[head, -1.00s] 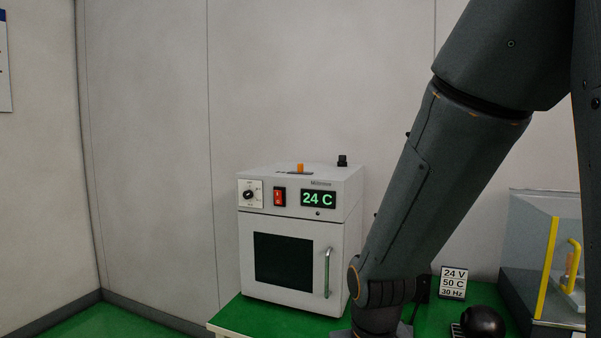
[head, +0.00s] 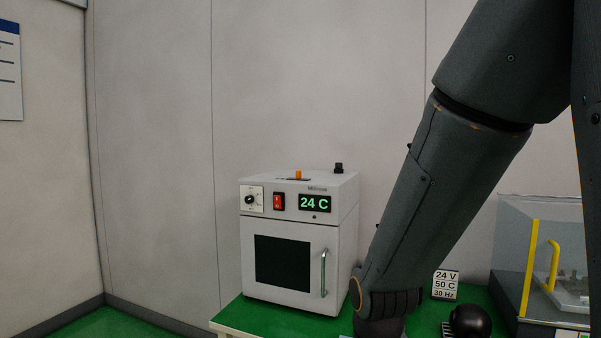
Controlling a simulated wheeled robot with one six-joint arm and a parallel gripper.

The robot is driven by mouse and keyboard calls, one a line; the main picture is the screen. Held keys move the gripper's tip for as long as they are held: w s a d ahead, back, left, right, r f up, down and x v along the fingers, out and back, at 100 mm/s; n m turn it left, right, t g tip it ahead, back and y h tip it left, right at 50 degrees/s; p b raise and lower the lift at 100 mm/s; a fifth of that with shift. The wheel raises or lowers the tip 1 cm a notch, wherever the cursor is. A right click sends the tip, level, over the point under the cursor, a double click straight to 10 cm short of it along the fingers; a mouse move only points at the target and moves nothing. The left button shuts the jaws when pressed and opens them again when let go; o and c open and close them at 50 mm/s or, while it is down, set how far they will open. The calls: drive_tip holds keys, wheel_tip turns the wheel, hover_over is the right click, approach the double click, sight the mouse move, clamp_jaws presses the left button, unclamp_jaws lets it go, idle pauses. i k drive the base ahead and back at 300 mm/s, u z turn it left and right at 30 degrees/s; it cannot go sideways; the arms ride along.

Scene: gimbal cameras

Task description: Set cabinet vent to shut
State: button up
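The white cabinet (head: 322,235) stands on the green bench in the head view, with its dark-windowed door shut. On its top is a small orange lever (head: 298,174) on a dark slotted plate, which looks like the vent; its setting is too small to read. A black knob or fitting (head: 339,168) stands at the top's back right. The front panel has a dial (head: 250,199), a red switch (head: 279,201) and a display (head: 314,203) reading 24 C. My arm comes down right of the cabinet; my gripper is below the frame and not seen.
A sign (head: 445,285) reading 24 V, 50 C, 30 Hz stands on the green bench (head: 262,317). A black ball-shaped thing (head: 470,321) is in front of it. A clear-sided box with yellow bars (head: 540,270) is at the right. The space above the cabinet is free.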

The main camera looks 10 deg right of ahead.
sight(299, 172)
drive_tip(key=k, duration=1.05)
drive_tip(key=u, duration=0.75)
drive_tip(key=i, duration=0.7)
drive_tip(key=u, duration=0.55)
drive_tip(key=i, duration=1.5)
drive_tip(key=z, duration=0.85)
